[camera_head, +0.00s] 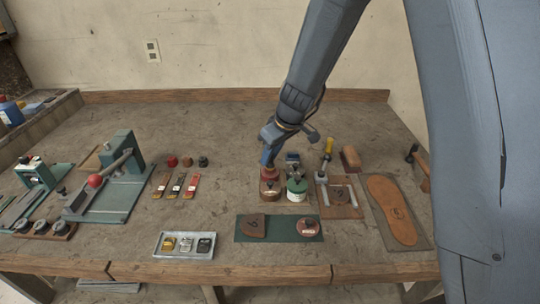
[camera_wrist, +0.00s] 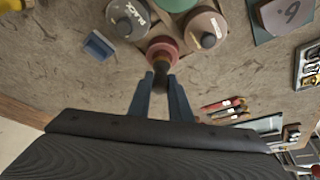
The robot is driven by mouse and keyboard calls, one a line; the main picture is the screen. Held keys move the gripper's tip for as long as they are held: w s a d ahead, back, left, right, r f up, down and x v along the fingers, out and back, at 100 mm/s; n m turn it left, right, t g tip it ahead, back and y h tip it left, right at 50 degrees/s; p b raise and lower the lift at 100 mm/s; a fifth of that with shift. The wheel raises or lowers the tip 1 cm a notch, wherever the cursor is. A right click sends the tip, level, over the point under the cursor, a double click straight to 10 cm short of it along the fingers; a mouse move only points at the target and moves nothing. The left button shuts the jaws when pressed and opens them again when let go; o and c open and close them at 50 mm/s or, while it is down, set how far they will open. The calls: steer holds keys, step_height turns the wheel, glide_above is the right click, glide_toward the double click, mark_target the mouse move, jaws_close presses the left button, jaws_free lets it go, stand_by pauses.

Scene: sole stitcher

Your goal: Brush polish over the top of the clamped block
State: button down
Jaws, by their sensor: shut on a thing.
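My gripper (camera_head: 268,163) points down at the polish tins near the middle of the bench. In the wrist view its two fingers (camera_wrist: 160,88) are closed on the dark stem of a round red piece (camera_wrist: 162,52). I cannot tell whether this is a brush or a lid, or whether it touches the bench. A brown tin (camera_head: 270,190) and a green tin (camera_head: 297,189) stand just in front. A black tin (camera_wrist: 127,18) shows in the wrist view.
A tan sole (camera_head: 391,210) lies on a mat at right. A green mat (camera_head: 279,236) and a tray (camera_head: 160,245) lie in front. A green press (camera_head: 122,150) stands left.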

steer(key=shift+s+f, duration=0.15)
steer(key=shift+r+p, duration=2.35)
steer(key=shift+r, duration=1.3)
